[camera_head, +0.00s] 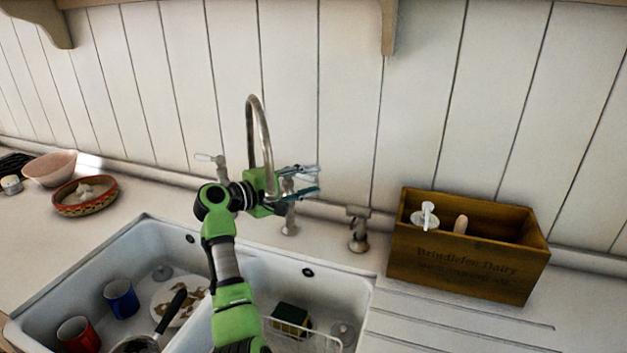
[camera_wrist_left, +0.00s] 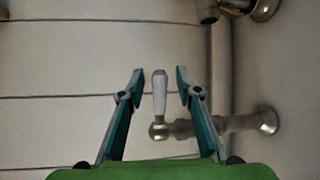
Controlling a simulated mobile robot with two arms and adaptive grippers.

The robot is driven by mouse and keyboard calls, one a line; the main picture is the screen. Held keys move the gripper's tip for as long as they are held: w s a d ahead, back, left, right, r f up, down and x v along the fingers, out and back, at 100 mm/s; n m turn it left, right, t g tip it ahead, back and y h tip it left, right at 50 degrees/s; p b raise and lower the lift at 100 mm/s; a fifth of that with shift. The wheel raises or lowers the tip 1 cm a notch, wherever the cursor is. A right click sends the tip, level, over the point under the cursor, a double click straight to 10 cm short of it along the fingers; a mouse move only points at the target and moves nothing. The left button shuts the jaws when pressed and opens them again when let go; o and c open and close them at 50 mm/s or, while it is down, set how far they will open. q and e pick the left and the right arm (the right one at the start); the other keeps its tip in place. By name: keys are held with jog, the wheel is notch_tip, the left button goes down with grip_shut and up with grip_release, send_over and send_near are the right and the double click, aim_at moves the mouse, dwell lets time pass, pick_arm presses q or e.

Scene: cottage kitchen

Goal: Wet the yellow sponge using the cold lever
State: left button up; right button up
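My left gripper (camera_head: 304,182) is beside the tap at the back of the sink. Its teal fingers also show in the left wrist view (camera_wrist_left: 160,72). They are open, one on each side of a white-handled tap lever (camera_wrist_left: 159,92), with visible gaps to it. The fingers partly hide this lever in the head view; no hot or cold mark is readable. A second white-handled lever (camera_head: 205,158) is left of the curved spout (camera_head: 263,130). The sponge (camera_head: 291,317), dark green on top with a yellowish side, lies in the right basin. My right gripper is not in view.
A wire rack (camera_head: 318,340) is by the sponge. The left basin holds a blue mug (camera_head: 121,298), a red mug (camera_head: 78,334), a plate (camera_head: 168,297) and a pan (camera_head: 140,344). A wooden box (camera_head: 468,264) stands right; a bowl (camera_head: 84,205) stands left.

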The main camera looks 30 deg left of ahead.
pick_arm(q)
jog(key=v, duration=1)
jog(key=shift+s, duration=0.25)
